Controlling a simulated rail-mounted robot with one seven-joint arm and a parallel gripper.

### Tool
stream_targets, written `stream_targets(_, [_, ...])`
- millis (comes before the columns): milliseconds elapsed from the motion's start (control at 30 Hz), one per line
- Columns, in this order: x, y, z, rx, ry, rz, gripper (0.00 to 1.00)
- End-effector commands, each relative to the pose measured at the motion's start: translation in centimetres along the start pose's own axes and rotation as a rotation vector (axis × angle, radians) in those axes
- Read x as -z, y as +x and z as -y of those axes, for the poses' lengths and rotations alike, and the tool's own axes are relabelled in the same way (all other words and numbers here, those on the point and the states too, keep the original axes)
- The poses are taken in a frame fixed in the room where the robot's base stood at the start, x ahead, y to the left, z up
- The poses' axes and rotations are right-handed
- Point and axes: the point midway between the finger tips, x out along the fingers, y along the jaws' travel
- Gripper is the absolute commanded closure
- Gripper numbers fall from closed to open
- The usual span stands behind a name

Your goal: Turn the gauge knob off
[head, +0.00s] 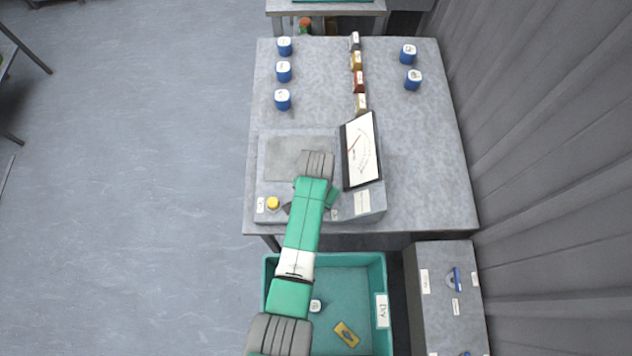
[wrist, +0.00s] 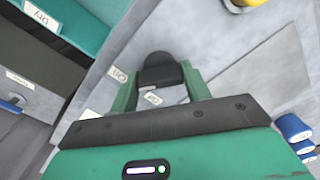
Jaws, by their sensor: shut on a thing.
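The gauge knob (wrist: 160,66) is dark and rounded in the wrist view. My gripper (wrist: 161,84) is shut on it, with one green finger on each side. Small white labels (wrist: 117,75) lie on the panel around the knob; one more (wrist: 152,97) shows between the fingers, too small to read surely. In the head view the gauge (head: 361,150) has a tilted white dial with a red needle toward its left side. My green arm reaches over the gauge's grey base (head: 375,204) and hides the knob there.
A yellow button (head: 273,203) is left of my arm on the base. Blue containers (head: 283,99) and a row of small blocks (head: 359,81) stand farther back. A teal bin (head: 381,270) and a grey cabinet (head: 421,325) stand in front of the table.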

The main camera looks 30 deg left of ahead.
Motion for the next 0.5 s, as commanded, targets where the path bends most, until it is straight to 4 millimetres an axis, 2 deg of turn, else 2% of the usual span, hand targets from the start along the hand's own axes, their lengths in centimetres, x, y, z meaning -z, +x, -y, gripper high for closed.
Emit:
stream_targets(267, [0.03,-0.18,0.0,0.0,-0.15,0.0,0.76])
stream_targets(500, [0.06,-0.22,-0.02,-0.001,-0.371,0.0,0.76])
